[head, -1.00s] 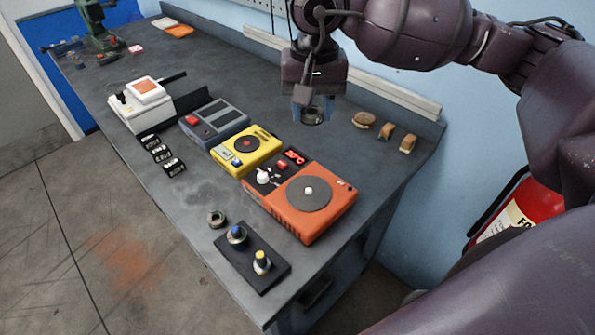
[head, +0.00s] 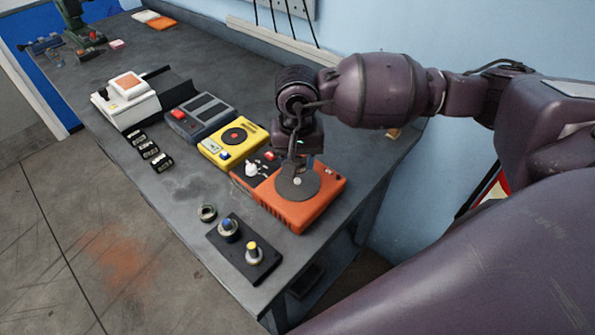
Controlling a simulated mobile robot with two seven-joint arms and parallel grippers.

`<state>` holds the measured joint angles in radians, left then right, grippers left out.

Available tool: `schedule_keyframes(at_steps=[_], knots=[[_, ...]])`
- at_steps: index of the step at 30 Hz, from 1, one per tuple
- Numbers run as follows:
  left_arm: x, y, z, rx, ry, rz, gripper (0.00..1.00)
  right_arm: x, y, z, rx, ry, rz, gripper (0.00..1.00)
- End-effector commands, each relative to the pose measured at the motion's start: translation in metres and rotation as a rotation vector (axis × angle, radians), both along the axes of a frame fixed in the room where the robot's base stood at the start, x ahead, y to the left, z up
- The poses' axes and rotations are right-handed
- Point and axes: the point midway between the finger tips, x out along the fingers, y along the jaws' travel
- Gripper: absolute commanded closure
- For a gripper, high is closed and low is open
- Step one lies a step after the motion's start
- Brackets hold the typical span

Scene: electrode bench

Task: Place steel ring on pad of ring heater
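An orange device (head: 318,207) on the bench has a round grey pad (head: 297,188) with a small white centre piece. Beside it, a yellow device (head: 218,151) has a smaller dark round pad. No label shows which is the ring heater. My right gripper (head: 291,167) points down over the back-left part of the grey pad. Its fingertips are dark and small, and whether they hold a ring or touch the pad cannot be made out. A loose metal ring (head: 207,213) lies on the bench left of the orange device. My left gripper is out of view.
A black peg plate (head: 236,262) at the front edge has a blue-topped and a yellow-topped peg with rings around them. A grey device (head: 203,117), a white device (head: 130,106) and several black blocks (head: 150,152) stand farther left.

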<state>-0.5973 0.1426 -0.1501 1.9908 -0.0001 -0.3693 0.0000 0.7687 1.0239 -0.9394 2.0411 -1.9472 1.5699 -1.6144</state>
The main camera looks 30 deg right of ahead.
Motion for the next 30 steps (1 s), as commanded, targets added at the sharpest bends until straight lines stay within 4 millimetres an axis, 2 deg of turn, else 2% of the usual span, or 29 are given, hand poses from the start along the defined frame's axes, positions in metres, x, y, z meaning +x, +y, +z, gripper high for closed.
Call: schedule_keyframes(at_steps=[5, 12, 25, 26, 30], knots=[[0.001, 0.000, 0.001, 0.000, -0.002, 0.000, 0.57, -0.001, 0.000, -0.012, 0.001, 0.002, 0.000, 0.86], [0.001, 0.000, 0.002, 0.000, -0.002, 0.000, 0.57, -0.001, 0.000, -0.042, 0.000, 0.002, 0.000, 0.86], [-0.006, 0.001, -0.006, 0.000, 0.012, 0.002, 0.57, 0.000, 0.000, -0.047, 0.000, 0.000, 0.000, 0.86], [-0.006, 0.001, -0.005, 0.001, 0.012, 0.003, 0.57, 0.000, 0.000, -0.046, -0.001, 0.000, 0.000, 0.56], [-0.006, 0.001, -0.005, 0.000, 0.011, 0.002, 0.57, 0.000, 0.000, -0.046, 0.000, 0.000, 0.000, 0.35]])
